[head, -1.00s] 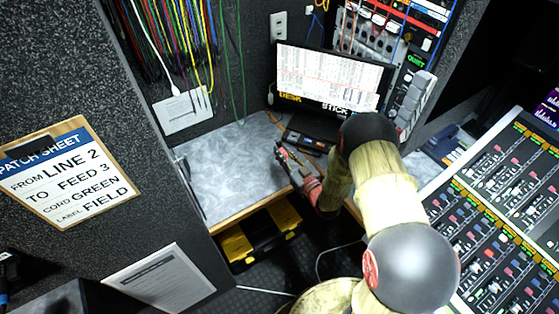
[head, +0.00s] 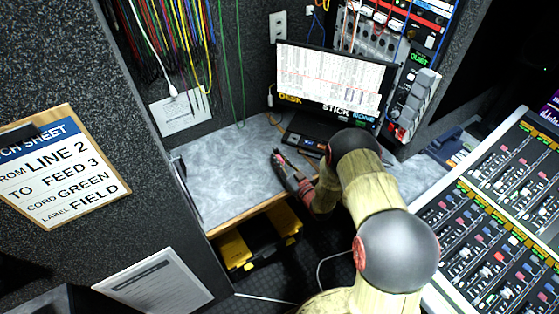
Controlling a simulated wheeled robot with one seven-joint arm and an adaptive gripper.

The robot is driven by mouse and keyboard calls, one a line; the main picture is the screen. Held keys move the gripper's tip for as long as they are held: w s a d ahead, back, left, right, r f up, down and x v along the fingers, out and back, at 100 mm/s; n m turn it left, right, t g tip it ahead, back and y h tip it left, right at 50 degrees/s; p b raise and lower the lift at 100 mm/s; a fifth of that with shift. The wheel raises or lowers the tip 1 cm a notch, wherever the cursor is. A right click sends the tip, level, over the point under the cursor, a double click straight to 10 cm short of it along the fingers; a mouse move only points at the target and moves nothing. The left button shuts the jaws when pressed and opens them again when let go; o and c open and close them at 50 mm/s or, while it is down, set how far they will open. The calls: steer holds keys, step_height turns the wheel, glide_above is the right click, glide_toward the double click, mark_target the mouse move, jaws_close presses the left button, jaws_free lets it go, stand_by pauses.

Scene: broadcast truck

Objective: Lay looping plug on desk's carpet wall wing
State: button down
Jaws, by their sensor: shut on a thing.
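My gripper (head: 279,160) is small in the head view, over the grey desk top near its front edge, with its fingers toward the back left. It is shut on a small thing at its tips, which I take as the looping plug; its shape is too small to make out. The desk (head: 222,187) has a mottled grey top with a wooden front edge. Its left part lies between the dark speckled carpet wall (head: 130,165) on the left and the carpeted back wall. The bare middle of that part is clear.
A monitor (head: 330,78) and a dark device (head: 305,140) stand right of my gripper. Coloured cords (head: 165,45) hang at the back above a white plate (head: 181,112). A black and yellow case (head: 255,243) is below the desk. A mixing console (head: 500,215) fills the right.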

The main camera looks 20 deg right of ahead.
steer(key=shift+f, duration=0.2)
steer(key=c, duration=1.7)
jaws_free()
steer(key=shift+c, duration=0.2)
steer(key=shift+r, duration=0.1)
